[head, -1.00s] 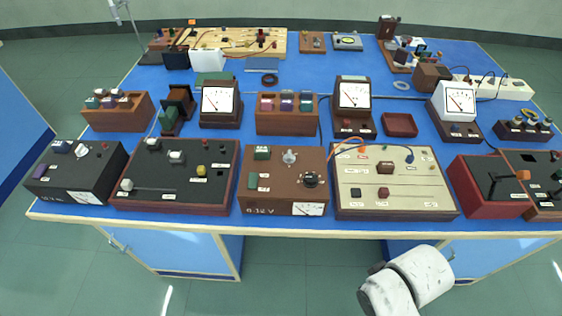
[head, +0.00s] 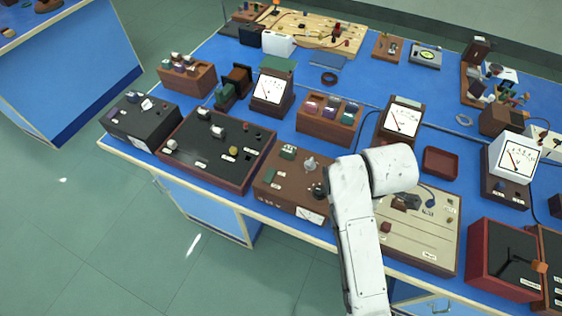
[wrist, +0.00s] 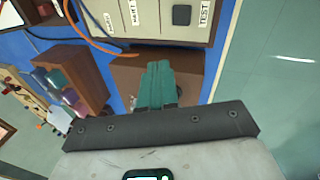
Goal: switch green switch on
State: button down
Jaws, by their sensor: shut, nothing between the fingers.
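A brown box (head: 263,192) with a small meter on its front stands at the bench's near edge in the head view. On its top are a green switch block (head: 288,152), a smaller green block (head: 269,175), a silver toggle (head: 309,164) and a dark knob (head: 318,189). Whether the switch is on or off is too small to tell. In the wrist view, my gripper (wrist: 157,85) shows teal fingers pressed together, empty, in front of the brown box (wrist: 192,62). The fingers hide part of the box, and no green switch shows clearly there. My white arm hides the gripper in the head view.
A cream panel (head: 440,232) with wires and blocks stands right of the brown box. A black-topped box (head: 195,160) stands left. A wooden block (head: 340,133) with coloured pieces and a meter (head: 403,120) are behind. Orange and blue wires cross the wrist view.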

jog(key=w+a+r+n+g, duration=0.1)
jog(key=w+a+r+n, duration=0.1)
jog(key=w+a+n, duration=0.3)
jog(key=w+a+r+n, duration=0.1)
jog(key=a+r+n, duration=0.25)
jog(key=a, duration=0.25)
notch_tip(320, 180, up, 5)
jog(key=n, duration=0.8)
send_over(271, 171)
jog(key=s, duration=0.2)
jog(key=shift+a+r+g, duration=0.15)
jog(key=shift+a+g, duration=0.2)
jog(key=shift+g, duration=0.05)
jog(key=f, duration=0.4)
jog(key=w+f+b, duration=0.1)
jog(key=f, duration=0.9)
jog(key=shift+w+d+b, duration=0.3)
jog(key=shift+w+d, duration=0.05)
